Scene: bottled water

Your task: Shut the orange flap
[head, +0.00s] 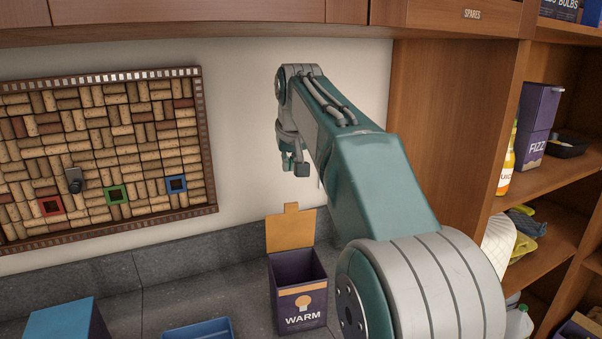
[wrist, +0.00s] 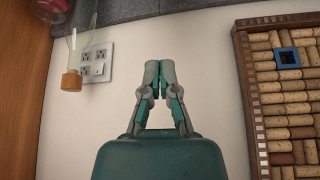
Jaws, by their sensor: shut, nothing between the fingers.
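The orange flap (head: 290,229) stands raised, roughly upright, at the back edge of a dark purple box (head: 284,305) marked WARM. The box stands open-topped on the grey counter, and its dark inside shows. My gripper (head: 295,168) is above the flap and apart from it, in front of the pale wall. In the wrist view my gripper (wrist: 153,92) has its fingertips together with nothing held. The flap and the box do not show in the wrist view.
A blue-topped box (head: 65,321) and a blue tray (head: 199,331) are on the counter, left of the WARM box. A cork board (head: 100,150) hangs on the wall. A clear bottle (wrist: 76,50) appears inverted in the wrist view. Wooden shelves (head: 560,175) stand right.

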